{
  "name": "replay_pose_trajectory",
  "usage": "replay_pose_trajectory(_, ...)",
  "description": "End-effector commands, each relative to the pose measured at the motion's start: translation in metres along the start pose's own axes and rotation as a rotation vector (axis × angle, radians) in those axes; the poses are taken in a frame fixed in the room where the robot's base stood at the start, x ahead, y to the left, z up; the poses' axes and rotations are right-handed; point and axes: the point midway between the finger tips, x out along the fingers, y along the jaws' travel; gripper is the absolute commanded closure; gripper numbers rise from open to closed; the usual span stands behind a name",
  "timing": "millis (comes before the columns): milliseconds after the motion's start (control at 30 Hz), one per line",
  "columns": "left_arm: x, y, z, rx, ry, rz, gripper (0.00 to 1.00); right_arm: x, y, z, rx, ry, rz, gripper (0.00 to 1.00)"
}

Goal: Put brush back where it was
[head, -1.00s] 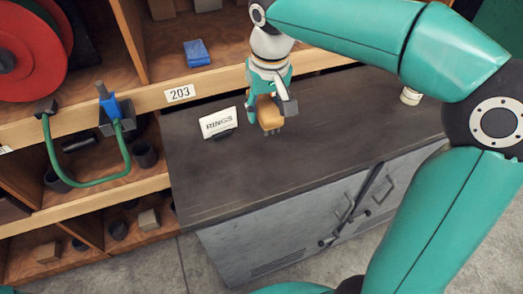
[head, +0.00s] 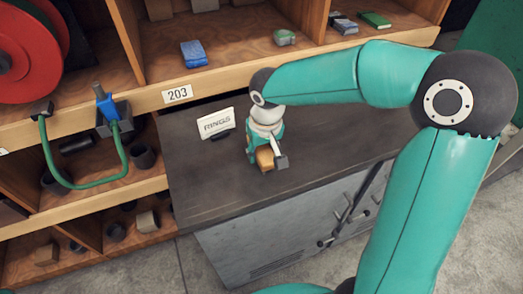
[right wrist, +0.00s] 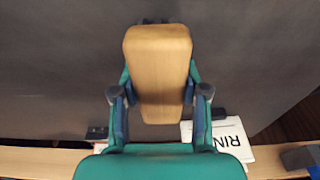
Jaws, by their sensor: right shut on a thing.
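The brush, with a tan wooden block-shaped body (head: 264,158), is in my right gripper (head: 266,150), low over the dark cabinet top (head: 330,140). In the right wrist view the brush (right wrist: 158,60) sits between the two fingers of the right gripper (right wrist: 160,105), which are shut on its sides. I cannot tell whether the brush touches the cabinet top. A white sign reading RINGS (head: 216,123) stands behind and to the left of the gripper. My left gripper is not in view.
A wooden shelf with label 203 (head: 177,94) runs behind the cabinet. A blue item (head: 194,54) and a green tape-like item (head: 285,38) lie on it. A green hose (head: 88,184) hangs at left. The cabinet top's front left is clear.

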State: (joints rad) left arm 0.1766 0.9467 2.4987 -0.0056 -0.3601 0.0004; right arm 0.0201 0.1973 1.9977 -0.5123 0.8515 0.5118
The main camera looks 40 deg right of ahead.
Motion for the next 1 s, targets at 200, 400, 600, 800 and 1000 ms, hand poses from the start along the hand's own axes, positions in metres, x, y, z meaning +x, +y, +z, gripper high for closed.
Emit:
replay_pose_trajectory(200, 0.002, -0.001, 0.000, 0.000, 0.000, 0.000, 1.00, 0.001, 0.000, 0.000, 0.000, 0.001, 0.000, 0.94)
replay_pose_trajectory(400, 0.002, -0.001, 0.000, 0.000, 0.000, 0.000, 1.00, 0.001, 0.000, 0.000, 0.000, 0.000, 0.000, 0.31)
replay_pose_trajectory(600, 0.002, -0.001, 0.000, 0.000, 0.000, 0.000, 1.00, 0.001, 0.000, 0.000, 0.000, 0.000, 0.000, 0.31)
replay_pose_trajectory(800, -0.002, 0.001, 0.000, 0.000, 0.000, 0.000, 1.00, -0.003, 0.001, -0.001, 0.001, 0.000, 0.000, 0.31)
replay_pose_trajectory(1000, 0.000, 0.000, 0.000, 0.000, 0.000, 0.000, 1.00, -0.027, 0.000, -0.001, 0.001, 0.005, -0.001, 0.31)
